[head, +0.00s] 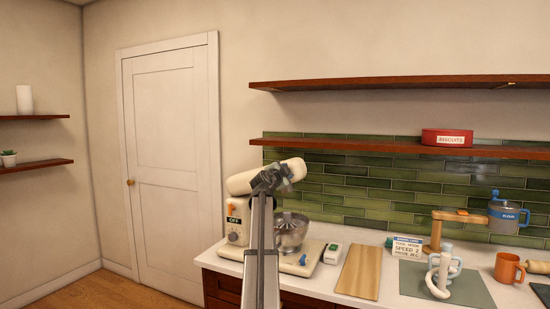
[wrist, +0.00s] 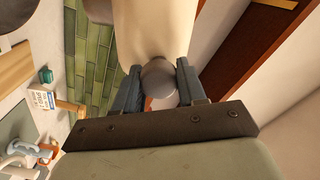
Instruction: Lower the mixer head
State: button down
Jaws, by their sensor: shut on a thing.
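The cream stand mixer (head: 238,215) stands on the white counter in the head view. Its head (head: 243,182) is tilted up above the steel bowl (head: 290,232). My gripper (head: 273,178) is at the front end of the raised head. In the wrist view the cream mixer head (wrist: 155,30) fills the top middle, and my gripper (wrist: 158,88) has its two fingers on either side of the grey round knob (wrist: 159,80) at the head's end. The fingers are shut on this knob. My arm hides part of the mixer's body and bowl.
A wooden board (head: 359,270), a small white and green box (head: 333,252) and a sign (head: 407,249) are right of the mixer. Shelves (head: 400,146) run above the counter.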

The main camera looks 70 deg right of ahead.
jog(key=s+f+m, duration=0.3)
jog(key=f+m, duration=0.1)
jog(key=f, duration=0.5)
jog(key=shift+f, duration=0.15)
jog(key=shift+f, duration=0.1)
jog(key=c, duration=0.7)
grip_release()
jog(key=shift+o, duration=0.2)
jog(key=shift+a, duration=0.1)
jog(key=a, duration=1.3)
jog(key=shift+a, duration=0.35)
